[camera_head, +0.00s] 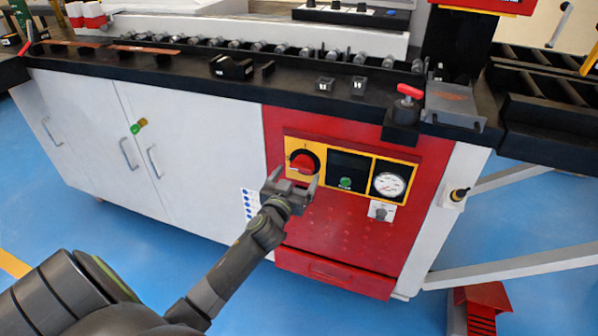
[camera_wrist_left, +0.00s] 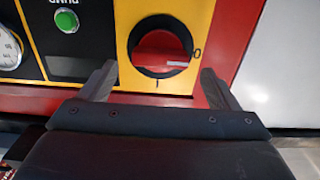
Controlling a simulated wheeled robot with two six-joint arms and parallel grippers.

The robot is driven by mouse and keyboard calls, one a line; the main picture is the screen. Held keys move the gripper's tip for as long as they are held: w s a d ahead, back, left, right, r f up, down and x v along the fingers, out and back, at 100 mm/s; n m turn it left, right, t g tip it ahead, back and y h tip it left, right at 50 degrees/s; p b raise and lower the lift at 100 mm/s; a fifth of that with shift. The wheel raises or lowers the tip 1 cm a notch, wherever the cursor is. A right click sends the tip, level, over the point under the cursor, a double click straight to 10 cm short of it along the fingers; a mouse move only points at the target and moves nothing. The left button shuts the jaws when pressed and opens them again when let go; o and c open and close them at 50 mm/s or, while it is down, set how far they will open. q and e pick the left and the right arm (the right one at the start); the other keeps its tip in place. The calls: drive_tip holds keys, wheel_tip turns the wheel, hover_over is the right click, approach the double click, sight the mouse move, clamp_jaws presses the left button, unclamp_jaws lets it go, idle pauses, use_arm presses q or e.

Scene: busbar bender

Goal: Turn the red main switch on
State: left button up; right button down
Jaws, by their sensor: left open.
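The red main switch (camera_head: 304,161) is a red knob in a black ring on a yellow plate, at the left of the control panel. It shows large in the left wrist view (camera_wrist_left: 160,43), which looks upside down; there the knob's white line is on the right, by the 0 mark, and the I mark is at the bottom. My left gripper (camera_head: 291,179) is open and empty just in front of the switch. Its two fingers (camera_wrist_left: 160,80) stand on either side of the knob in the picture; I cannot tell whether they touch. My right gripper is not in view.
Next to the switch are a green button (camera_head: 345,183) and a round gauge (camera_head: 389,184). A small key switch (camera_head: 381,210) sits below the gauge.

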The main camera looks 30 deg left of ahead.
sight(303, 167)
use_arm(q)
drive_tip(key=shift+x, duration=1.35)
drive_tip(key=c, duration=1)
